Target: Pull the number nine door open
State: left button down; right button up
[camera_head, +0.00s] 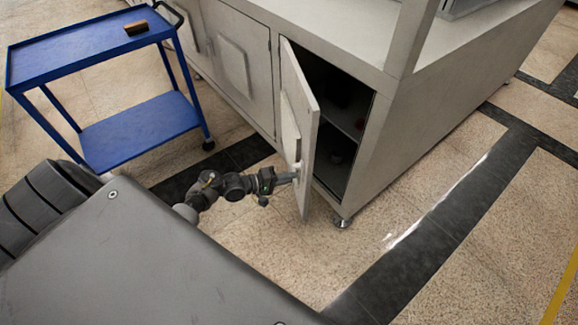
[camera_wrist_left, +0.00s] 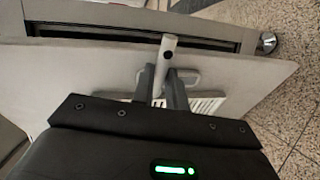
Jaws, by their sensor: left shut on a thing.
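The cabinet door (camera_head: 300,128) stands partly open, swung out from the right end of the grey cabinet; no number is readable on it. My left gripper (camera_head: 288,177) is at the door's handle, low on its outer face. In the left wrist view my left gripper (camera_wrist_left: 164,88) is shut on the handle (camera_wrist_left: 168,52), a pale round bar, in front of the door panel (camera_wrist_left: 262,80). The dark inside of the cabinet shows behind the door, with a shelf (camera_head: 345,122) and dim objects. My right gripper is out of view.
A blue cart (camera_head: 140,132) with a small brown and black item (camera_head: 136,27) on top stands at the left. Closed doors (camera_head: 238,62) continue along the cabinet front. A cabinet foot (camera_head: 342,221) stands near the door's lower edge. The speckled floor (camera_head: 470,245) at the right is clear.

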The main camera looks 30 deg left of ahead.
pick_arm(q)
jog(key=shift+w+a, duration=0.1)
jog(key=shift+a, duration=0.05)
jog(key=c, duration=1.4)
grip_release()
jog(key=shift+w+f, duration=0.1)
